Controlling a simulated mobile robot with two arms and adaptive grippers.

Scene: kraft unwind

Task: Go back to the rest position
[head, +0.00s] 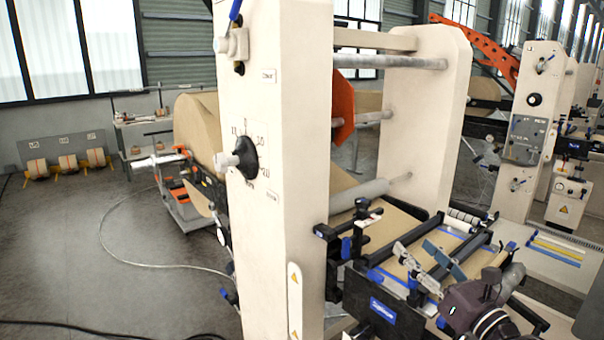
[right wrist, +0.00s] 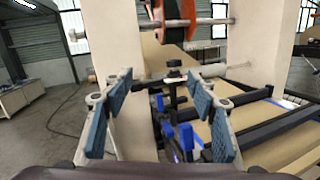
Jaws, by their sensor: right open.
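My right gripper (head: 428,264) is at the lower right of the head view, over the front of the cream unwind machine (head: 277,130). Its fingers are spread wide with nothing between them, and their blue pads also show in the right wrist view (right wrist: 158,112). Beyond the fingers in the wrist view is a black clamp knob (right wrist: 173,74) on a post, with blue levers (right wrist: 185,136) below it. I cannot tell how far the fingers are from these parts. The brown kraft web (head: 392,228) runs down through the machine. My left gripper is not in view.
The machine's tall front post (head: 277,200) with a black dial (head: 245,158) stands close by. Black rails (head: 470,245) lie near my right gripper. A cart (head: 185,200) and a large kraft roll (head: 197,125) stand behind left. The grey floor (head: 90,260) at left is mostly open, with a hose.

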